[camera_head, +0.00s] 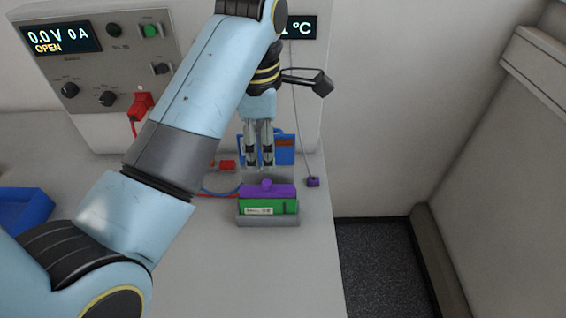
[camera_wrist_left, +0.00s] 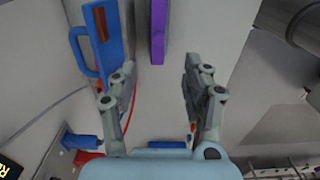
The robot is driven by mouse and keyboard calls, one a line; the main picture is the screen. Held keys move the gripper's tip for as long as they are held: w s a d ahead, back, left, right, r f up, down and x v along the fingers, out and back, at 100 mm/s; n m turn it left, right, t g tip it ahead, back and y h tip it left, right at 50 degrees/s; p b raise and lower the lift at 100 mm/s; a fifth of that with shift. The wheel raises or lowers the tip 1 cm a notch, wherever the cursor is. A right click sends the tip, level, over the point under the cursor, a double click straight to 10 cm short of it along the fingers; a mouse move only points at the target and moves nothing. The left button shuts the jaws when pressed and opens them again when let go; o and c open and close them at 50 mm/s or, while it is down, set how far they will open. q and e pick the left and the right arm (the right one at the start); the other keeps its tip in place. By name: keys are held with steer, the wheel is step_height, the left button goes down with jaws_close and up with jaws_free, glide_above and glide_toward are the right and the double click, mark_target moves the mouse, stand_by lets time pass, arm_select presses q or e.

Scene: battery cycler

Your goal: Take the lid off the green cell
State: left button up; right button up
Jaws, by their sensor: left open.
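The green cell (camera_head: 285,207) lies in a grey holder (camera_head: 268,220) on the bench. The purple lid (camera_head: 268,190), with a small knob on top, sits on it. My left gripper (camera_head: 260,166) points down, a little above and behind the lid in the head view, apart from it. In the left wrist view the gripper (camera_wrist_left: 159,65) is open and empty, with its fingers well apart. A purple strip (camera_wrist_left: 158,30) shows beyond the fingertips there; I cannot tell for sure that it is the lid. My right gripper is not in view.
A blue item with an orange patch (camera_head: 286,149) stands just behind the gripper. A small purple piece (camera_head: 312,182) on a thin wire lies near the bench's right edge. The cycler (camera_head: 95,60) stands at the back left, a blue tray (camera_head: 25,208) at the left.

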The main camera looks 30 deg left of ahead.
mark_target(266, 182)
arm_select(q)
steer(key=shift+w, duration=0.25)
steer(key=shift+f, duration=0.3)
step_height(266, 182, down, 4)
steer(key=shift+s+r+b, duration=0.15)
steer(key=shift+b, duration=0.35)
steer(key=shift+f, duration=0.65)
step_height(266, 182, down, 5)
steer(key=shift+r+p, duration=0.1)
steer(key=shift+p, duration=0.65)
steer(key=shift+c, duration=1)
steer(key=c, duration=0.7)
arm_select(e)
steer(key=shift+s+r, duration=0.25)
